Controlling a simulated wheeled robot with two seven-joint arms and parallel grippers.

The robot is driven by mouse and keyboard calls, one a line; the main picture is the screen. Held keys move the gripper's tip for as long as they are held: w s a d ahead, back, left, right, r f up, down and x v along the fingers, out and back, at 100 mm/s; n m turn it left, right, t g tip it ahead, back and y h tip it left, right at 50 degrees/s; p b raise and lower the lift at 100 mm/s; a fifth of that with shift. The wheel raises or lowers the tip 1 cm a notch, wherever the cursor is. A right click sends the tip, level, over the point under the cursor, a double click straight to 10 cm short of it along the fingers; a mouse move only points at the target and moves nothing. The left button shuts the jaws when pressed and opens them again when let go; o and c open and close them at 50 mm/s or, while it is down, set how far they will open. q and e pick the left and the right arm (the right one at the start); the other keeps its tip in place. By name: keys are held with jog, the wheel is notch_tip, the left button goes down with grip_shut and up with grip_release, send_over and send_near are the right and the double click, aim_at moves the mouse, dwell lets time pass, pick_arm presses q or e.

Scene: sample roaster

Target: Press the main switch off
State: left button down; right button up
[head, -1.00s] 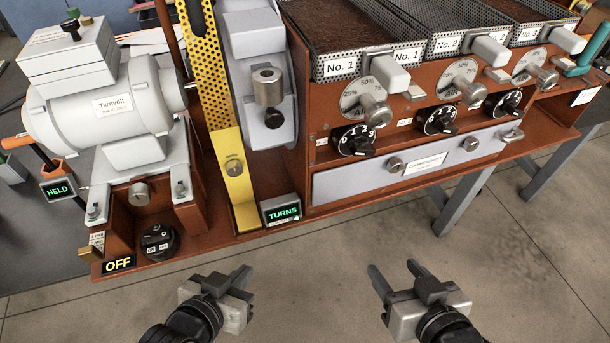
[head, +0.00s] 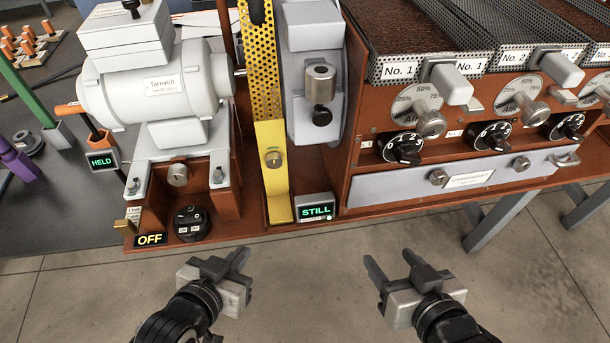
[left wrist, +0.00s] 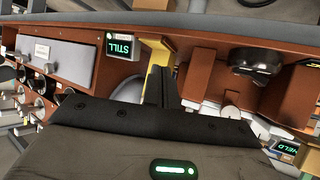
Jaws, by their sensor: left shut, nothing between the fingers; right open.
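A round black switch (head: 192,223) with small white markings sits on the front ledge of the red-brown machine, below the grey motor. It also shows in the left wrist view (left wrist: 258,62). An OFF sign (head: 150,239) in yellow letters is just left of it, and a small brass lever (head: 125,226) is further left. I cannot tell the switch's position from its face. My left gripper (head: 238,262) is shut and empty, in front of the machine and right of the switch, apart from it. My right gripper (head: 391,260) is open and empty, further right.
A lit display (head: 315,211) reads STILL beside the yellow guard strip (head: 271,170). Another display (head: 102,161) reads HELD at left. The grey drawer front (head: 400,188) and several black dials are at right. The floor before the machine is clear.

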pick_arm(q)
jog(key=w+d+r+m+t+h, duration=0.5)
jog(key=w+r+m, duration=0.2)
jog(key=r, duration=0.4)
jog(key=s+d+r+m+g+h, duration=0.2)
jog(key=d+r+m+g+h, duration=0.5)
jog(key=m, duration=1)
jog(key=shift+s+d+m+g+h, duration=0.3)
jog(key=shift+d+g+h, duration=0.8)
jog(key=shift+h, duration=0.7)
jog(key=shift+a, duration=0.15)
